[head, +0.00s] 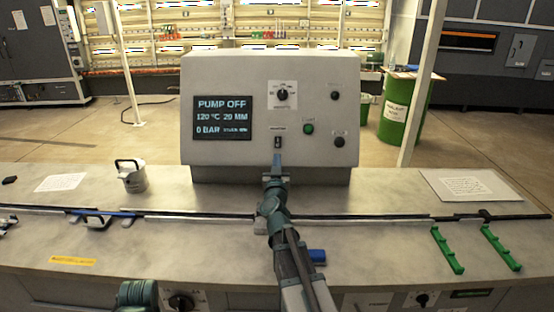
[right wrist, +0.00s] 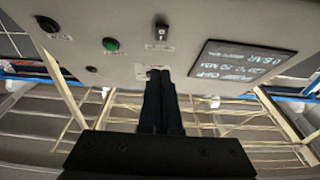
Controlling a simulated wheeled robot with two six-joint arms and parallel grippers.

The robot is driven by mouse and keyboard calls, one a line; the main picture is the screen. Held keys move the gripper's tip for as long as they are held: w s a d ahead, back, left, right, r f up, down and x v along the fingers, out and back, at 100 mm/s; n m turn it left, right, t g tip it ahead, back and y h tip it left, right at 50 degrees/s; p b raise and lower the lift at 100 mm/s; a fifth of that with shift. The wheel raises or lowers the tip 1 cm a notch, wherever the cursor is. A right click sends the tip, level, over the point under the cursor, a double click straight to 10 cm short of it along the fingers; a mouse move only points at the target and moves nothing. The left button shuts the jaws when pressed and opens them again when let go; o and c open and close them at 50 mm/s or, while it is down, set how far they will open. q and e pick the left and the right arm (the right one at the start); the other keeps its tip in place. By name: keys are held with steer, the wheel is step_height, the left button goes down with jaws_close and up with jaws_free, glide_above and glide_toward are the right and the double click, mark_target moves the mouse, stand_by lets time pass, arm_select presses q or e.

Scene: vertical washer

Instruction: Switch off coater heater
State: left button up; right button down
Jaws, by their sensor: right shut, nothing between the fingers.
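The grey control box (head: 210,160) stands on the bench, with a display (head: 223,118) reading "PUMP OFF", "120 °C", "20 MM" and "0 BAR". A small black toggle switch (head: 278,142) sits low on its front, under a small label too fine to read. The switch also shows in the right wrist view (right wrist: 161,31). My right gripper (head: 277,158) is shut and empty, pointing at the panel just below the switch. In the right wrist view its fingertips (right wrist: 160,74) are close together; whether they touch the panel I cannot tell. My left gripper is out of view.
A rotary knob (head: 282,94), a green button (head: 308,128) and two dark buttons (head: 336,96) share the panel. Rails (head: 350,217) and green holders (head: 447,250) lie across the bench.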

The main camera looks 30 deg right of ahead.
steer(key=p, duration=0.1)
glide_toward(278, 142)
step_height(278, 142, up, 3)
steer(key=w+d, duration=0.1)
steer(key=w, duration=0.1)
steer(key=shift+w+d+f+b, duration=0.7)
steer(key=shift+w+b, duration=0.2)
steer(key=shift+w+d+f+b, duration=0.35)
steer(key=shift+w+f, duration=0.05)
steer(key=shift+w, duration=0.15)
